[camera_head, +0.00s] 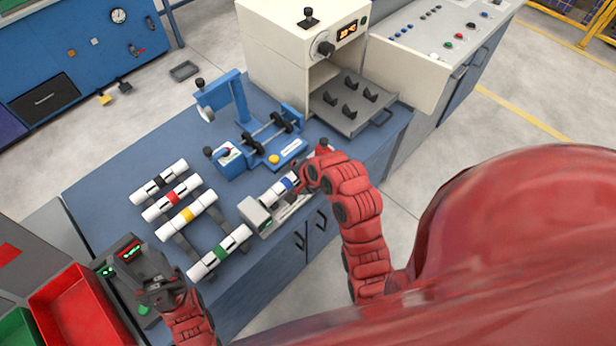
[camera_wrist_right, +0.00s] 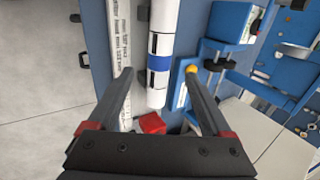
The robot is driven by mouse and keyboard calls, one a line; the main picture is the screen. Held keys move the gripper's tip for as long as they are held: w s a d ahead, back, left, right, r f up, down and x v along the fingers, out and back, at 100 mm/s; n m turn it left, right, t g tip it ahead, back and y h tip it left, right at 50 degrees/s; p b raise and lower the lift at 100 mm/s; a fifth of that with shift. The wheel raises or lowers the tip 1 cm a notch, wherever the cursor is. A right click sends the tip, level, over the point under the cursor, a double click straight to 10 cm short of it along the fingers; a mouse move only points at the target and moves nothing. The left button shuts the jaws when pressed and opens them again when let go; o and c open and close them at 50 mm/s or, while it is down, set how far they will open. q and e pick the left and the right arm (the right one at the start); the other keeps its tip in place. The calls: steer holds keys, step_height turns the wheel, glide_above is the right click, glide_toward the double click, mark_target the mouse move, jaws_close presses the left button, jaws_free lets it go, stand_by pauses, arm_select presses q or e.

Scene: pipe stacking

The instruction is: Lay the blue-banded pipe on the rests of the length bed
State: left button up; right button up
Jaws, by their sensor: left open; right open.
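The blue-banded pipe (camera_head: 287,184) lies along the length bed (camera_head: 255,217), at the front edge of the blue bench. In the right wrist view the blue-banded pipe (camera_wrist_right: 158,64) runs beside the bed's white printed scale (camera_wrist_right: 121,50). Its near end lies between the spread fingers of my right gripper (camera_wrist_right: 160,95), which is open and does not visibly grip it. In the head view my right gripper (camera_head: 306,179) is at the pipe's right end. Contact with the rests is hidden. My left gripper (camera_head: 150,284) is open and empty at the lower left.
Black- (camera_head: 160,182), red- (camera_head: 172,198), yellow- (camera_head: 187,216) and green-banded pipes (camera_head: 219,252) lie on a rack at left. A blue fixture (camera_head: 265,140) and an oven-like box (camera_head: 300,45) with an open tray (camera_head: 352,103) stand behind. A red bin (camera_head: 85,310) is lower left.

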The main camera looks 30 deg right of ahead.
steer(key=p+v, duration=0.9)
steer(key=v, duration=0.1)
steer(key=shift+r, duration=0.25)
steer(key=shift+s, duration=0.15)
stand_by(0.8)
